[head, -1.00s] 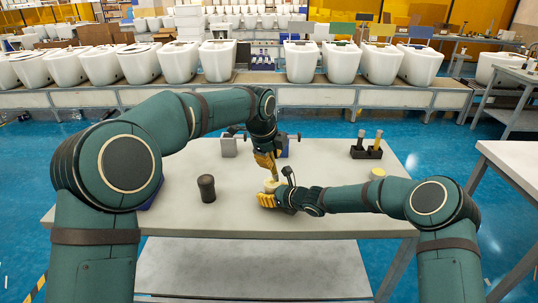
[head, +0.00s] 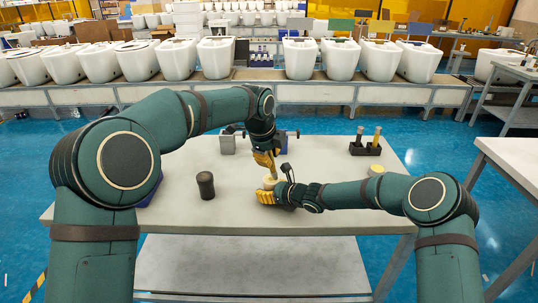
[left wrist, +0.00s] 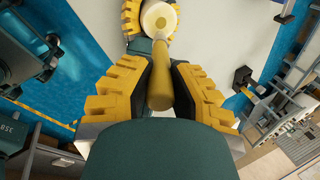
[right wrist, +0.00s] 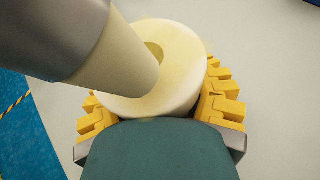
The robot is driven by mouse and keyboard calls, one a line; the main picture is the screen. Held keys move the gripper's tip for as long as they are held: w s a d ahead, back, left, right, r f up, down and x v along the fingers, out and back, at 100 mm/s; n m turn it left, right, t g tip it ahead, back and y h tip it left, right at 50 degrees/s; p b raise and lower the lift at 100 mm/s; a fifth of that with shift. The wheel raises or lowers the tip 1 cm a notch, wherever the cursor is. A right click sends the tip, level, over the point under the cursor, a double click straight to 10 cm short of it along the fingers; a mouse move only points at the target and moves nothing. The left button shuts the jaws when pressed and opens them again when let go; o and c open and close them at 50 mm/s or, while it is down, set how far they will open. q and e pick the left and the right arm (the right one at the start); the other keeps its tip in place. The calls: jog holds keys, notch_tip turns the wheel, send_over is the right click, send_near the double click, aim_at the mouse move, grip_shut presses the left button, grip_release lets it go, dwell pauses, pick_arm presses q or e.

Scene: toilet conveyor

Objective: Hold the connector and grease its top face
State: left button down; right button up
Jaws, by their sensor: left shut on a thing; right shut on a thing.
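The connector (head: 269,183) is a short cream ring with a hole in its top face. My right gripper (head: 266,197) is shut around its side and holds it over the table (head: 230,220). In the right wrist view the connector (right wrist: 180,75) sits between the yellow fingers. My left gripper (head: 266,160) is above it, shut on a tan rod-like grease tool (left wrist: 160,80) that points down at the connector. In the right wrist view the tool's pale end (right wrist: 125,75) overlaps the top face beside the hole and seems to touch it. I cannot make out any grease.
A dark cylinder (head: 205,186) stands left on the table. A black holder (head: 365,150) with two upright handled tools is at the back right, near a small cream piece (head: 376,170). A grey block (head: 227,145) stands at the back. The front of the table is clear.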

pick_arm(q)
jog(key=shift+f, duration=0.35)
dwell(0.3)
jog(key=shift+w, duration=0.75)
jog(key=shift+w, duration=0.1)
jog(key=shift+s, duration=0.25)
jog(key=shift+s, duration=0.1)
jog(key=shift+s, duration=0.5)
jog(key=shift+w, duration=0.7)
